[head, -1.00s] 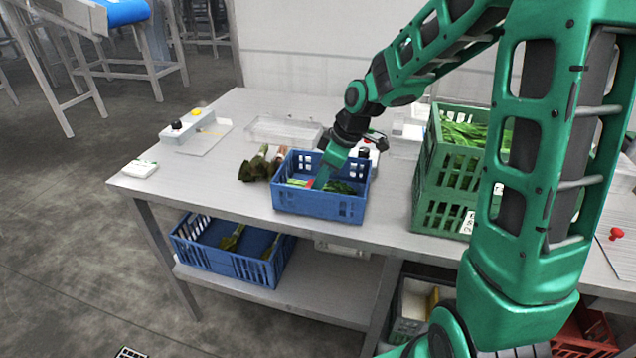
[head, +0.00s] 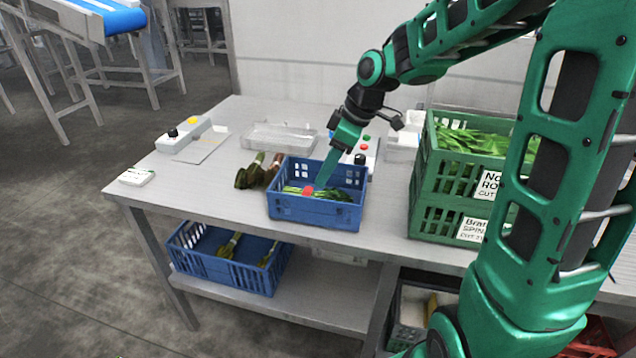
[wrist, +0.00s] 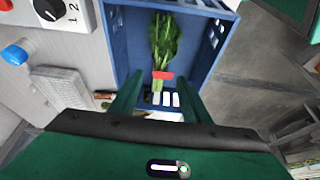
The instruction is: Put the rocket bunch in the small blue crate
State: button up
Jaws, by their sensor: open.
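The small blue crate (head: 312,213) stands on the grey table; its floor and walls also show in the wrist view (wrist: 205,52). A leafy green bunch with a red band, the rocket bunch (head: 331,194), lies inside it. In the wrist view the bunch (wrist: 164,45) lies lengthwise on the crate floor, leaves away from my gripper and pale stems towards it. My gripper (head: 324,181) points down over the crate. In the wrist view its two fingers (wrist: 160,88) are spread, with a gap between them, and hold nothing. The crate's front wall hides part of the bunch in the head view.
Two stacked green crates (head: 440,200) with greens stand to the right. Dark bunches (head: 252,173) lie left of the blue crate, and a clear tray (head: 279,136) lies behind. A larger blue crate (head: 215,268) is on the shelf below.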

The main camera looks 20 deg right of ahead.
jog(key=shift+v, duration=2.1)
